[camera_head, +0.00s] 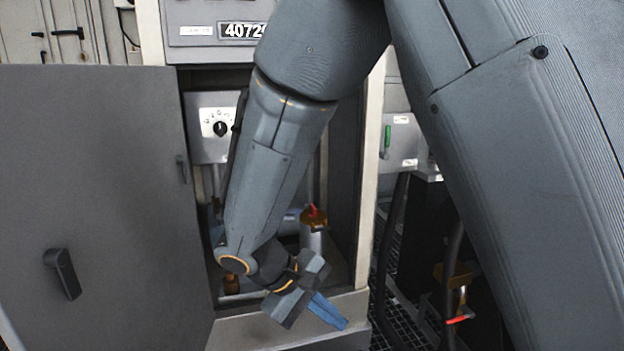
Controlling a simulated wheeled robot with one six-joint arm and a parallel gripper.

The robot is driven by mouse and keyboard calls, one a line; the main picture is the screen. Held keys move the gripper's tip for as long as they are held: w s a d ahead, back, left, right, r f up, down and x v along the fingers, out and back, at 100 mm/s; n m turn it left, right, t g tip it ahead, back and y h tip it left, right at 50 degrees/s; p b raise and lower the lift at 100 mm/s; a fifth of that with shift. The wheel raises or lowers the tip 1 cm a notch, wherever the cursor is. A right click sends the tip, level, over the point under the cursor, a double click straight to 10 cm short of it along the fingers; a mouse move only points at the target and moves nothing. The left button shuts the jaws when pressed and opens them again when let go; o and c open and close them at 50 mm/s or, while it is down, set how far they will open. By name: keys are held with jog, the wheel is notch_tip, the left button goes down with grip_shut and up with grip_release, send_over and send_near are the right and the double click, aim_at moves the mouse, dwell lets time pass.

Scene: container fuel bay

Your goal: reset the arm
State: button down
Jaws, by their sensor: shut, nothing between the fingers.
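My gripper (328,312) is low in the middle of the head view, at the end of my grey arm. Its blue fingers are shut and empty, pointing down and right. It is in front of the lower edge of an open cabinet (346,200). My arm is bent, with its upper link crossing the right side of the view and its forearm hanging down in front of the cabinet opening. The forearm hides much of the cabinet's inside.
A grey cabinet door (95,200) with a dark handle (62,274) stands open at left. Inside are a dial panel (218,125) and a brass fitting with a red top (313,216). A box with a green handle (387,140) is at right. Dark hoses hang above the floor grating (385,325).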

jog(key=s+a+r+m+g+y, duration=0.1)
jog(key=s+a+r+y, duration=0.2)
jog(key=s, duration=0.5)
jog(key=s+a+g+y, duration=0.1)
jog(key=s+a+y, duration=0.1)
jog(key=s+y, duration=0.5)
jog(key=d+r+m+h+p, duration=0.1)
jog(key=d+r+m+p, duration=0.2)
jog(key=d+r+p, duration=0.7)
jog(key=s+d+r+m+h+p, duration=0.1)
jog(key=d+r+m+p, duration=0.3)
jog(key=d+r+p, duration=0.6)
notch_tip(320, 180, up, 6)
jog(key=p, duration=0.7)
jog(key=shift+s+f+h, duration=0.15)
jog(key=shift+s+h, duration=0.15)
jog(key=shift+h, duration=0.1)
